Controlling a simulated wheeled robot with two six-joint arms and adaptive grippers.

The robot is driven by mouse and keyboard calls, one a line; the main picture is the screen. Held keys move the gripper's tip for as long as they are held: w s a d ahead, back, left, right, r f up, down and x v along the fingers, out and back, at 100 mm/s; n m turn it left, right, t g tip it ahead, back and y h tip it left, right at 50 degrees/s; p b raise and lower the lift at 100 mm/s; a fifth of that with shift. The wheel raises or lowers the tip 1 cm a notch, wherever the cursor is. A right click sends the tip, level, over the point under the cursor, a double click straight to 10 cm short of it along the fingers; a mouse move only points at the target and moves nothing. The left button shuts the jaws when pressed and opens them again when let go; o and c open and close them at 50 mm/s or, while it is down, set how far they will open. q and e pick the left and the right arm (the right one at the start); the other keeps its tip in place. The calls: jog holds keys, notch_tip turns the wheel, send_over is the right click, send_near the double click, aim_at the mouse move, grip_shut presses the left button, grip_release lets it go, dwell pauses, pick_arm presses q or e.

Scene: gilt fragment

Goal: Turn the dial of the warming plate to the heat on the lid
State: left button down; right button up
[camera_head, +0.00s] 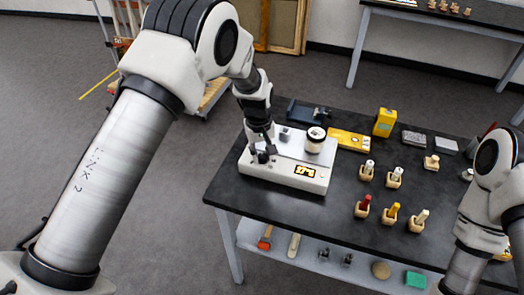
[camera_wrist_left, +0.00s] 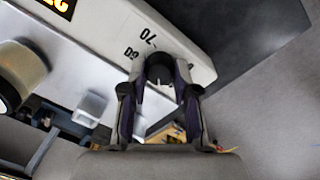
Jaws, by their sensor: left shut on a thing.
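The white warming plate (camera_head: 253,168) stands at the left end of the black table, with a small lit orange display (camera_head: 304,171) on its front. A jar with a dark-rimmed lid (camera_head: 316,132) stands on its right part; the lid's marking is too small to read. My left gripper (camera_head: 263,156) is over the plate's left front. In the left wrist view its two fingers (camera_wrist_left: 160,92) are shut on the black dial (camera_wrist_left: 160,68).
Wooden blocks holding coloured tubes (camera_head: 363,206) stand right of the plate. A yellow box (camera_head: 385,122), a yellow flat case (camera_head: 349,140) and grey boxes (camera_head: 413,138) lie behind. The table front between plate and blocks is clear. A lower shelf (camera_head: 335,262) holds tools.

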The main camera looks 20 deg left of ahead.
pick_arm(q)
jog(key=m, duration=0.4)
jog(key=shift+s+f+m, duration=0.2)
jog(key=shift+m, duration=0.1)
jog(key=m+p, duration=0.1)
jog(key=m, duration=0.4)
jog(key=shift+m+g, duration=0.3)
jog(key=shift+g, duration=0.1)
jog(key=m, duration=0.5)
jog(key=shift+w, duration=0.1)
jog(key=m, duration=0.5)
jog(key=shift+d+p, duration=0.1)
jog(key=shift+p, duration=0.25)
jog(key=c, duration=0.9)
grip_release()
jog(key=shift+w, duration=0.1)
jog(key=shift+o, duration=0.2)
jog(key=shift+r, duration=0.1)
